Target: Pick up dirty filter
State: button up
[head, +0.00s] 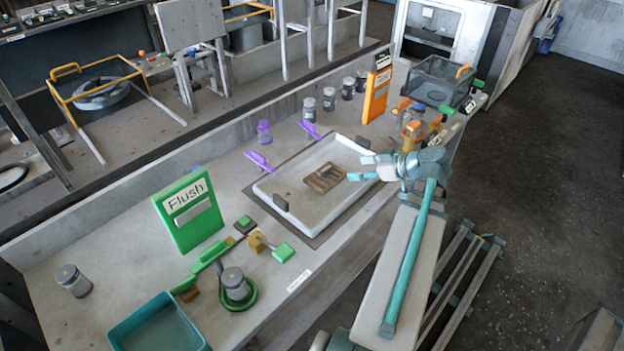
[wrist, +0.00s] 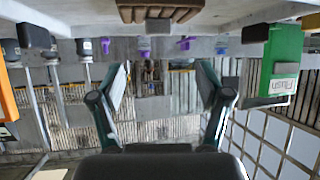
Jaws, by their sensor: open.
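A brown, ridged filter (head: 325,178) lies in the white rectangular tray (head: 275,187) on the bench. In the wrist view the filter (wrist: 160,12) shows at the top edge, partly cut off. My gripper (head: 366,167) is over the tray's right side, to the right of the filter and apart from it. In the wrist view my gripper (wrist: 162,78) has its two fingers spread wide with nothing between them.
Dark blocks, one of them a front block (head: 281,201), stand at the tray rim. A green Flush sign (head: 187,212) and green-handled valve (head: 235,288) are left. An orange panel (head: 376,93), orange-topped fittings (head: 412,130) and dark mesh bin (head: 438,82) are right. A teal bin (head: 158,325) sits front left.

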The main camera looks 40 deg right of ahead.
aim_at(326, 168)
jog(key=x, duration=0.2)
jog(key=p+x, duration=0.1)
jog(key=x, duration=0.1)
jog(key=shift+w+a+r, duration=0.1)
jog(key=shift+w+a, duration=0.05)
jog(key=shift+w, duration=0.15)
jog(key=shift+p+x, duration=1)
jog(key=shift+x, duration=2.2)
jog(key=c, duration=1.2)
jog(key=shift+c, duration=0.2)
